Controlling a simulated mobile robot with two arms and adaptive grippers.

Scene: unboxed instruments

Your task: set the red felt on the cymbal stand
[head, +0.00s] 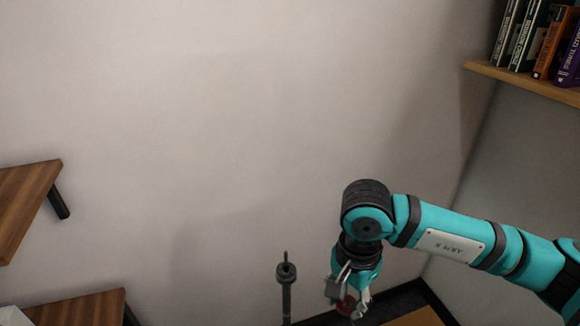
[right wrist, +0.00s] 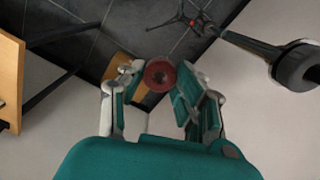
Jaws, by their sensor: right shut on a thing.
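The red felt (right wrist: 160,75) is a small round disc with a hole at its centre. My right gripper (right wrist: 158,80) is shut on it, with one finger on each side. In the head view the felt (head: 346,305) shows as a dark red patch between the fingers of the right gripper (head: 347,306). The cymbal stand (head: 286,275) is a dark upright pole with a thin tip, to the left of the gripper and apart from it. In the right wrist view the stand's top (right wrist: 298,66) is at the right edge. My left gripper is not in view.
A wooden shelf with books (head: 540,45) hangs at the upper right. Two wooden surfaces, an upper one (head: 25,200) and a lower one (head: 85,308), stand at the left. The wall behind the stand is bare. Dark floor tiles (right wrist: 130,35) show below.

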